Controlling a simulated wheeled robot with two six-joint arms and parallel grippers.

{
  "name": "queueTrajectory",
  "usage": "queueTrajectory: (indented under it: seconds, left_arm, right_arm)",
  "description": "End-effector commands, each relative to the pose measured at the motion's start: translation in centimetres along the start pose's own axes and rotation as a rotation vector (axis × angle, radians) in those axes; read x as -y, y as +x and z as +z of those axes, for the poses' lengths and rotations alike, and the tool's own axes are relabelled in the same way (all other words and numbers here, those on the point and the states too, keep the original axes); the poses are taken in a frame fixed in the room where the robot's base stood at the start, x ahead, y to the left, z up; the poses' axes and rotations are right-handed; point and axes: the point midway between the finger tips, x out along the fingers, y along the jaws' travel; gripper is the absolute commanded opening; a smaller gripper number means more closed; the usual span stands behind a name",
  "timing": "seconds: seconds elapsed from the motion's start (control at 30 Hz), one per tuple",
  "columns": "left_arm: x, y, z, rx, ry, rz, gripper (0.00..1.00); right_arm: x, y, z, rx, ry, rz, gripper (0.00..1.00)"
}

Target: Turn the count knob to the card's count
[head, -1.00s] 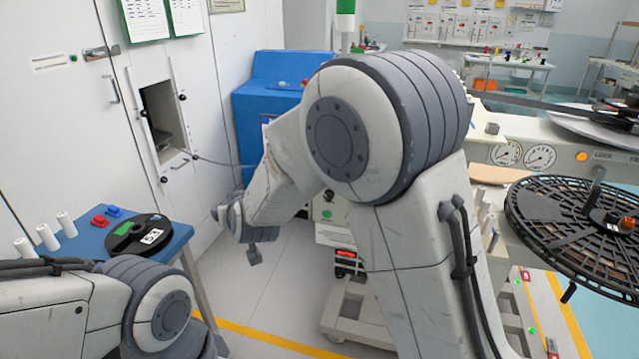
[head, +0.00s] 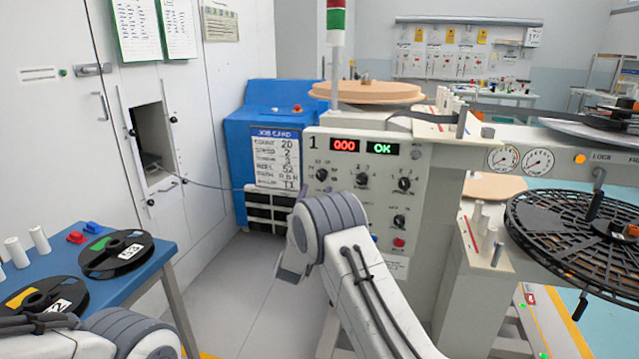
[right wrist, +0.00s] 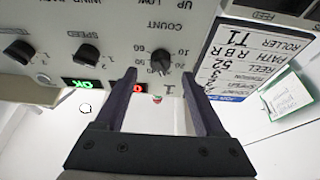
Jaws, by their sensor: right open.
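The count knob (head: 321,174) is a small black knob at the upper left of the grey panel (head: 438,160), under a red "000" and a green "OK" display. The job card (head: 277,158) on the blue cabinet reads COUNT 20. In the right wrist view the panel appears upside down, with the count knob (right wrist: 160,60) and the card (right wrist: 232,62). My right gripper (right wrist: 157,72) is open, its two fingers apart on either side of the knob's line of sight. Contact cannot be told. In the head view my arm hides most of this gripper. My left gripper is out of view.
Other black knobs (head: 362,180) and a red button (head: 399,242) are on the same panel. A large black reel (head: 575,235) stands at right. A blue table (head: 140,268) with spools is at left. A cable runs from the wall opening towards the panel.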

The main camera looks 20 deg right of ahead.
Motion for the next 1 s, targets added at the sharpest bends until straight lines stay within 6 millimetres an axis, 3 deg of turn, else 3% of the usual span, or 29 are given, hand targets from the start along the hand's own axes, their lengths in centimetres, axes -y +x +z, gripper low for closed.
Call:
queueTrajectory:
  seconds: [0.1, 0.3, 0.67, 0.83, 0.87, 1.0]
  left_arm:
    - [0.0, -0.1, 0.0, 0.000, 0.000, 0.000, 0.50]
    - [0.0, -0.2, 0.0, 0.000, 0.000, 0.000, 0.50]
    - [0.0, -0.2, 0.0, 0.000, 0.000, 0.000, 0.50]
    - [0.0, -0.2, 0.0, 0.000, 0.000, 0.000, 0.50]
    - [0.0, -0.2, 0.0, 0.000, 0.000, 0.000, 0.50]
    - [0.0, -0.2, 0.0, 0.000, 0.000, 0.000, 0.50]
  right_arm:
    - [-0.1, 2.2, 0.0, -0.001, 0.001, 0.002, 0.71]
    - [0.0, 4.3, 0.1, 0.001, 0.000, -0.001, 0.71]
    - [0.1, 4.8, 0.1, 0.002, -0.001, -0.003, 0.71]
    - [0.1, 4.8, 0.1, 0.002, 0.000, -0.003, 0.06]
    - [0.1, 4.8, 0.1, 0.002, 0.000, -0.002, 0.00]
    - [0.1, 4.8, 0.0, 0.002, -0.002, -0.003, 0.00]
